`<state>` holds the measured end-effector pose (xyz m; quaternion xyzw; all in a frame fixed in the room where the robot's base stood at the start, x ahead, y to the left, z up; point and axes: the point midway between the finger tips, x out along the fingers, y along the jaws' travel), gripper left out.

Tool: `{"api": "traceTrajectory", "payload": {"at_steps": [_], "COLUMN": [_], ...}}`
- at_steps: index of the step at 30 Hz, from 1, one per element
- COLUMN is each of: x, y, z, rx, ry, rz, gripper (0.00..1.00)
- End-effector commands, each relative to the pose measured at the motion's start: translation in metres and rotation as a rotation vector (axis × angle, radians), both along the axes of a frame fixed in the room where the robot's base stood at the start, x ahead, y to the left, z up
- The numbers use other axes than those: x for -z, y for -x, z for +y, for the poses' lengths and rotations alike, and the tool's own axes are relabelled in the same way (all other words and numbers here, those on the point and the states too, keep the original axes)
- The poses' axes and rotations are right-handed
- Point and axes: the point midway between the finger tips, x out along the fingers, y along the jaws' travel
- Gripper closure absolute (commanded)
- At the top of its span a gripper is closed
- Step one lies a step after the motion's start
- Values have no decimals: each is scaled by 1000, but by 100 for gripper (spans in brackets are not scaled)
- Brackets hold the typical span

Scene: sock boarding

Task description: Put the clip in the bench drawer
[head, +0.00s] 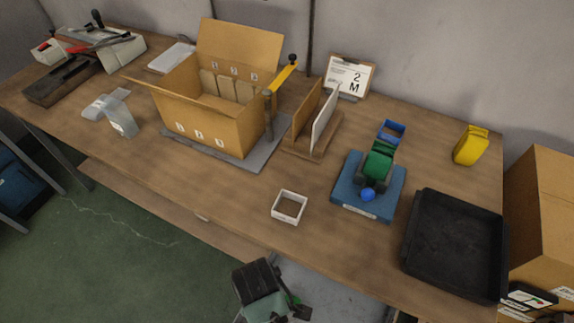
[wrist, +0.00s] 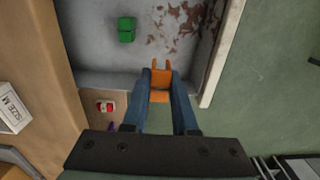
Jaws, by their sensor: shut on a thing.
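My gripper (wrist: 160,78) is shut on an orange clip (wrist: 160,96) with two short prongs, held between its blue fingers. In the wrist view the clip hangs over the open bench drawer (wrist: 88,45), near its pale side wall. The drawer has a grey floor with brown flakes, and a green block (wrist: 126,30) lies in it. A grey divider (wrist: 108,82) crosses it. In the head view my wrist (head: 258,280) is in front of the bench's front edge and hides part of the grey drawer (head: 335,285). The clip is not clear there.
On the bench (head: 150,165) stand an open carton (head: 205,130), a white square frame (head: 289,207), a blue stand (head: 350,190) with a green device, and a black tray (head: 455,245). A red-and-white item (wrist: 105,106) lies beyond the divider. Green floor (head: 100,245) is clear at left.

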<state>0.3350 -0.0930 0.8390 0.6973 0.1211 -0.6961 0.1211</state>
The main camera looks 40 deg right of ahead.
Motion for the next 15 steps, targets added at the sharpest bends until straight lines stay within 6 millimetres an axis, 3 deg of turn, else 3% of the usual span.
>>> {"api": "traceTrajectory", "payload": {"at_steps": [4,10,15], "x": [7,44,60], "y": [1,1,1], "z": [-1,-1,-1], "rx": [-6,-4,-4], "ry": [-1,-2,0], "rz": [3,4,2], "gripper": [100,100,100]}}
